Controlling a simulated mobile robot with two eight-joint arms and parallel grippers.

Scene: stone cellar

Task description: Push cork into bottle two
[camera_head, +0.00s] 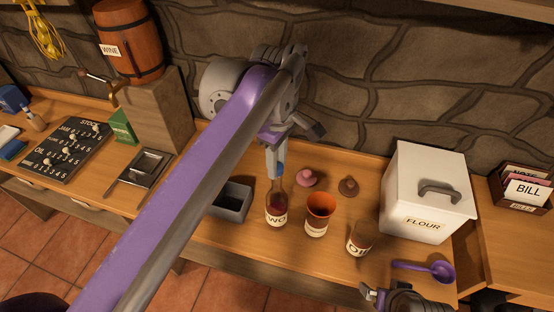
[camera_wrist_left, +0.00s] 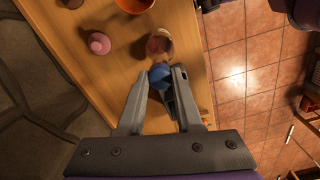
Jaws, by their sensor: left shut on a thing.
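A dark glass bottle labelled TWO (camera_head: 276,208) stands upright on the wooden counter. My left gripper (camera_head: 275,165) is directly above its neck, shut on a blue cork (camera_head: 280,169). In the left wrist view the blue cork (camera_wrist_left: 159,73) sits between the two fingertips, in line with the bottle (camera_wrist_left: 160,43). Whether the cork touches the bottle's mouth or is inside it cannot be told. A pink stopper (camera_head: 306,178) and a brown stopper (camera_head: 348,186) lie right of the bottle. My right gripper (camera_head: 374,293) is at the lower right, partly cut off; its jaw opening is unclear.
An orange-rimmed cup (camera_head: 320,206) stands close right of the bottle, with a labelled jar (camera_head: 359,240) beyond it. A grey open box (camera_head: 234,204) is close on the left. A white FLOUR bin (camera_head: 428,190) and purple ladle (camera_head: 438,270) are further right.

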